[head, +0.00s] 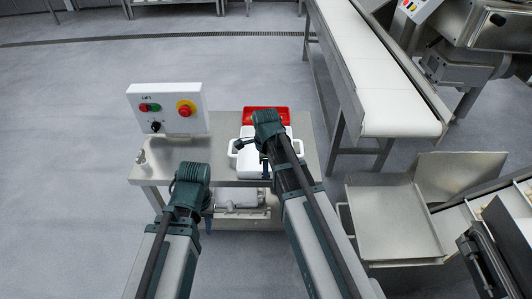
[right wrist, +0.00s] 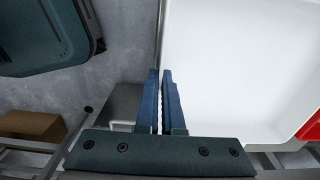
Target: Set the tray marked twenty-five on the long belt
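A white tray (head: 245,163) with side handles sits on the steel table; no number is legible on it. In the right wrist view its white inside (right wrist: 235,60) fills the right. My right gripper (head: 265,172) is at the tray's near edge. Its blue fingers (right wrist: 165,75) stand close together on either side of the tray's thin wall and look shut on it. My left gripper (head: 207,222) hangs low at the table's near edge, left of the tray; its fingers are mostly hidden. The long white belt (head: 375,75) is at the upper right.
A red tray (head: 258,113) lies just behind the white one and shows in the right wrist view (right wrist: 310,128). A lift panel (head: 168,108) with buttons stands at the table's back left. A steel chute (head: 392,220) is at the right. Floor separates table (head: 222,128) and belt.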

